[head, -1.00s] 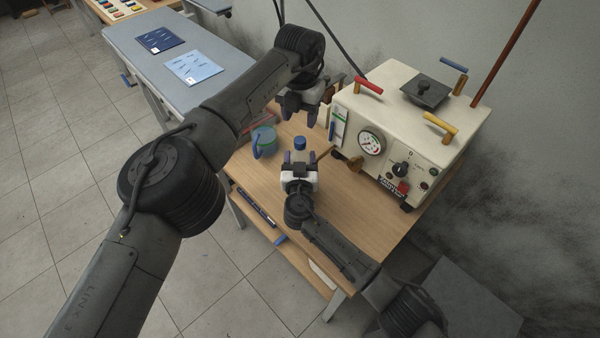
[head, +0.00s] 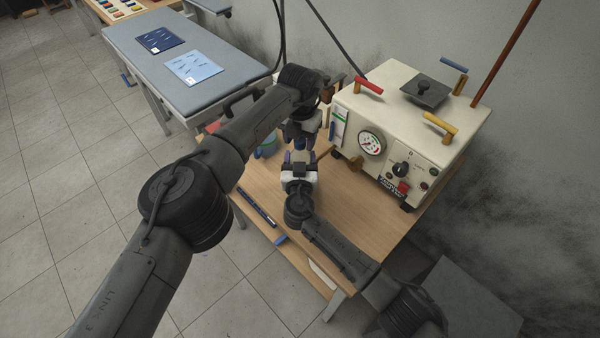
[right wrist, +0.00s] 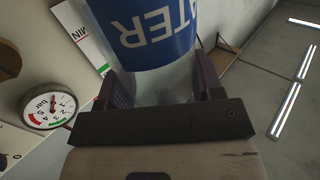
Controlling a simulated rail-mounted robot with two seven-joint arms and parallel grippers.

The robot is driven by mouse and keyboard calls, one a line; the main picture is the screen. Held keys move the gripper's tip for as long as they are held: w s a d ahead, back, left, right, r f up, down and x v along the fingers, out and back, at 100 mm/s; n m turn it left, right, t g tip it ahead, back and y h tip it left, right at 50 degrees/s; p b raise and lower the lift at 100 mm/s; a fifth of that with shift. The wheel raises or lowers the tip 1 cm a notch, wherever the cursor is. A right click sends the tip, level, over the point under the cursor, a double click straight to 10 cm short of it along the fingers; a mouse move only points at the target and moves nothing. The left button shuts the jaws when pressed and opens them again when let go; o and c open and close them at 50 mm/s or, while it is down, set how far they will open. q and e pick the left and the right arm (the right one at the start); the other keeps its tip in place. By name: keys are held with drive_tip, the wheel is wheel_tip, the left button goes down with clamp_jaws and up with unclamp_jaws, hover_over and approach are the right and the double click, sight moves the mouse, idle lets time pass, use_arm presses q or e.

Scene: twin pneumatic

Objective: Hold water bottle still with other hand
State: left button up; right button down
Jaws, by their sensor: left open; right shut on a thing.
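The water bottle (right wrist: 155,35) is clear with a blue label and white letters; it fills the space between my right gripper's fingers (right wrist: 165,90) in the right wrist view. In the head view, my right gripper (head: 300,160) is shut on the bottle above the wooden table. My left gripper (head: 301,138) is open with its fingers pointing down, right over the bottle's top. It largely hides the blue cap, and I cannot tell whether its fingers touch the cap.
A cream machine (head: 410,125) with a gauge and coloured handles stands right of the bottle. A teal mug (head: 267,147), partly hidden by my left arm, stands to the left. A dark blue strip (head: 257,208) lies near the front edge. The table's front right is clear.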

use_arm(q)
drive_tip(key=c, duration=0.9)
drive_tip(key=o, duration=1.1)
drive_tip(key=shift+c, duration=0.2)
wheel_tip(320, 180, up, 12)
use_arm(e)
drive_tip(key=shift+c, duration=0.9)
unclamp_jaws()
drive_tip(key=shift+s, duration=0.1)
